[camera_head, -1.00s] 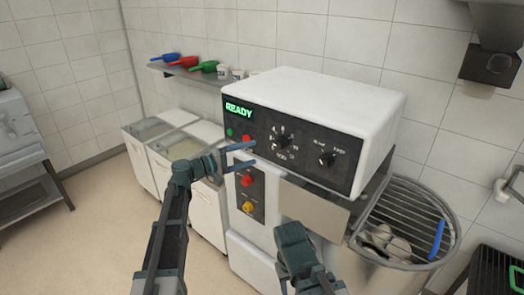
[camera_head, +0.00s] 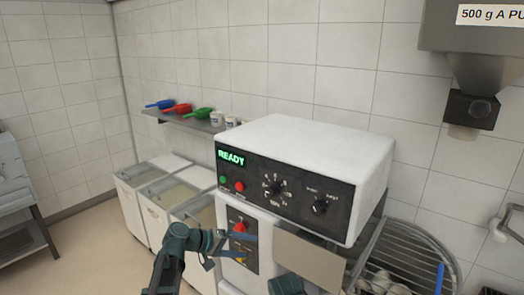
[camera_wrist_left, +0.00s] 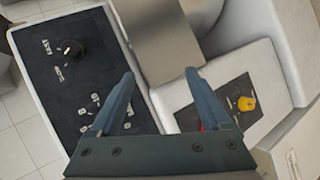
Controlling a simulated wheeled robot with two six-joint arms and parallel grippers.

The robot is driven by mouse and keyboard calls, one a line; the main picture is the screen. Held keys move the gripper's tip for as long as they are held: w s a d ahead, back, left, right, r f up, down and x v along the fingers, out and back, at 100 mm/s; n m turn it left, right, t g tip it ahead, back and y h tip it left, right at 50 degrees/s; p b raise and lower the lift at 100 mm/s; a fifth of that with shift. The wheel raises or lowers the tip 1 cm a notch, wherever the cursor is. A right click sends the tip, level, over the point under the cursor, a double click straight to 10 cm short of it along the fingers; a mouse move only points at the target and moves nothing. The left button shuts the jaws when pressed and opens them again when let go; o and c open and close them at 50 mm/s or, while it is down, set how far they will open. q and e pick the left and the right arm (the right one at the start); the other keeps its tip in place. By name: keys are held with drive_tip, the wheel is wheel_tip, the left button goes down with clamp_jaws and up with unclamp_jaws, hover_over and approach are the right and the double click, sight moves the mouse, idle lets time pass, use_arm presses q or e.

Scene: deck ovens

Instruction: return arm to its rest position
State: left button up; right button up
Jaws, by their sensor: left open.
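My left gripper (camera_head: 238,246) is open and empty in the head view, in front of the mixer's lower control panel. The left wrist view shows its two blue fingers (camera_wrist_left: 163,95) spread apart with nothing between them. The white mixer (camera_head: 320,146) has a black upper panel with a green READY display (camera_head: 231,158), a green button, a red button and two dials. The lower panel (camera_head: 243,222) has a red knob and a yellow knob, partly covered by the gripper. A dark part of my right arm (camera_head: 287,285) shows at the bottom edge; its fingers are out of view.
A wire guard (camera_head: 410,245) and bowl with pale lumps stand at the right. White bins (camera_head: 155,215) line the wall at left, below a shelf with coloured scoops (camera_head: 180,108). A dispenser (camera_head: 472,108) hangs at upper right. Floor (camera_head: 80,250) at left is clear.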

use_arm(q)
drive_tip(key=s+a+f+m+g+y, duration=0.2)
drive_tip(key=s+a+f+y, duration=0.35)
drive_tip(key=s, duration=0.45)
drive_tip(key=s+a+f+m+g+y, duration=0.1)
drive_tip(key=s+a+f+g+y, duration=0.25)
drive_tip(key=s+f+y, duration=0.4)
drive_tip(key=s+d+r+m, duration=0.1)
drive_tip(key=s+d+m, duration=0.3)
drive_tip(key=d, duration=0.7)
drive_tip(key=s, duration=0.2)
drive_tip(key=shift+s+r, duration=0.15)
drive_tip(key=shift+s, duration=0.25)
